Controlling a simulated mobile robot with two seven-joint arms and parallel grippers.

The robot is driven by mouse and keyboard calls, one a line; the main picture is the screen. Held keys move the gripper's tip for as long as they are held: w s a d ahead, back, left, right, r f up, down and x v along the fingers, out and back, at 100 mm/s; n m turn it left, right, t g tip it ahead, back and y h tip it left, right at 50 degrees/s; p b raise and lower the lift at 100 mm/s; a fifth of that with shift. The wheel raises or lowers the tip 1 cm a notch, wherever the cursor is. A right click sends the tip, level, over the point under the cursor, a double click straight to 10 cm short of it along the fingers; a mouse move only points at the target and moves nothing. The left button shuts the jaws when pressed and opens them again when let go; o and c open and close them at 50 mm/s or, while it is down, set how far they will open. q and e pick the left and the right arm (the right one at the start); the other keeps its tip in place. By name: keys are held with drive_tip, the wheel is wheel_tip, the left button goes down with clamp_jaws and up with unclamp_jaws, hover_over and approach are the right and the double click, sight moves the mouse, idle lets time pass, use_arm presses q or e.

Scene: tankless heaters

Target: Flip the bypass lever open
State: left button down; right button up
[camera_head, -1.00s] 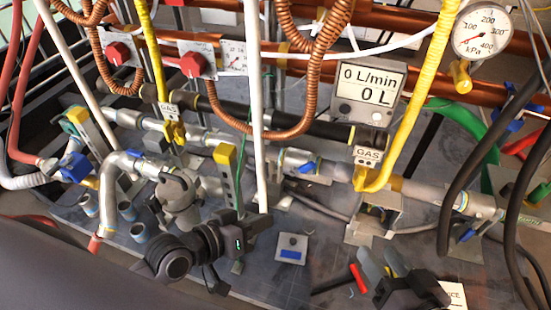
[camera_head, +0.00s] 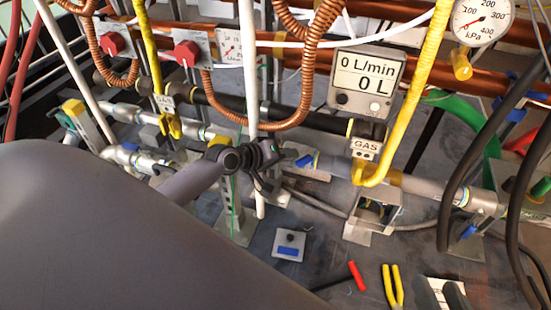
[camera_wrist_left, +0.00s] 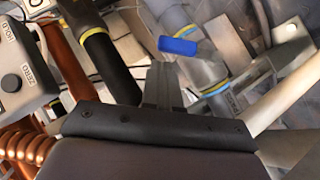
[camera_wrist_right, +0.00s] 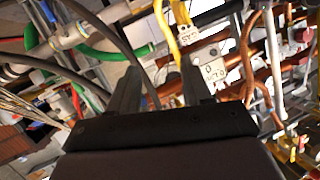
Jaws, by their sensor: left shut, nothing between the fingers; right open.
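A blue lever handle (camera_head: 305,160) sits on the grey pipe near the middle of the head view. It also shows in the left wrist view (camera_wrist_left: 178,46), just beyond the fingertips. No label shows whether this is the bypass lever. My left gripper (camera_head: 278,178) is shut and empty, just left of the blue handle. In the left wrist view its closed fingers (camera_wrist_left: 161,72) point towards the handle; contact is not clear.
A white pole (camera_head: 248,70) and a yellow gas pipe (camera_head: 412,95) flank the blue handle. A flow meter (camera_head: 367,82) stands above. A small box with a blue patch (camera_head: 289,246) and yellow-handled pliers (camera_head: 392,285) lie on the floor plate. Black hoses (camera_head: 475,150) hang at right.

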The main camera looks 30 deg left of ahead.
sight(304, 161)
use_arm(q)
drive_tip(key=shift+b+x, duration=0.5)
drive_tip(key=shift+x, duration=1.1)
use_arm(e)
drive_tip(key=shift+s+d+t, duration=0.15)
drive_tip(key=shift+d+t, duration=0.25)
drive_tip(key=shift+d, duration=0.1)
